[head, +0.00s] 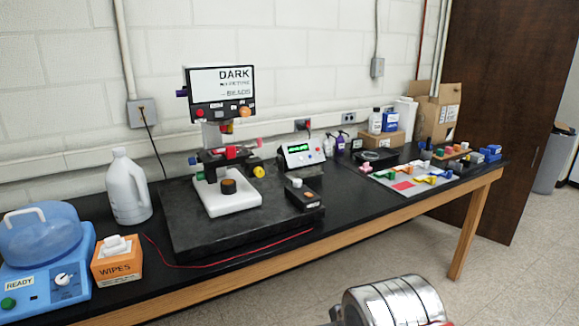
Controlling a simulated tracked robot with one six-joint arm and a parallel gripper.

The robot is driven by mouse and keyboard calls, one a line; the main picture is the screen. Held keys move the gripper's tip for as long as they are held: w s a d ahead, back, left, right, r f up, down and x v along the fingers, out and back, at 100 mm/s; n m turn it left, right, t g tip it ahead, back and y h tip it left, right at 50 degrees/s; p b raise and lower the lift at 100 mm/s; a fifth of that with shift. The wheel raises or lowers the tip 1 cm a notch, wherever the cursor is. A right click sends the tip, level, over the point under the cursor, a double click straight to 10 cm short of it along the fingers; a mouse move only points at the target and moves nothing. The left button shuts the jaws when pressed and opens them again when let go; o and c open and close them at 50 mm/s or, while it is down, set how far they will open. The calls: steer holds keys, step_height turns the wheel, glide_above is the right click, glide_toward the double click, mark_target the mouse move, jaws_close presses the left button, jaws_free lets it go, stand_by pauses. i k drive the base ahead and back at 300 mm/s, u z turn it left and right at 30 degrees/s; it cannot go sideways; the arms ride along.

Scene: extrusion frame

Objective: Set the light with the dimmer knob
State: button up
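A microscope-like instrument (226,150) stands on a black slab (184,220) on the bench. Its screen (223,80) reads "DARK" in large letters, with smaller text below that I cannot read surely. Knobs of several colours sit on it, including an orange one (245,112) and a yellow one (259,171). A dark round part (228,186) sits on its white base (222,202). A small black box (305,199) with a pale knob (297,183) on top lies right of the base. I cannot tell which knob is the dimmer. My gripper is not in view.
A meter with a green display (300,154) stands behind the black box. A white jug (128,186), a wipes box (116,262) and a blue machine (42,265) stand left. A red cable (220,262) runs along the front. A mat with coloured pieces (405,187) lies right.

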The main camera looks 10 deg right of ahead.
mark_target(297, 182)
steer(key=z, duration=0.3)
steer(key=i, duration=1.9)
steer(key=u, duration=0.2)
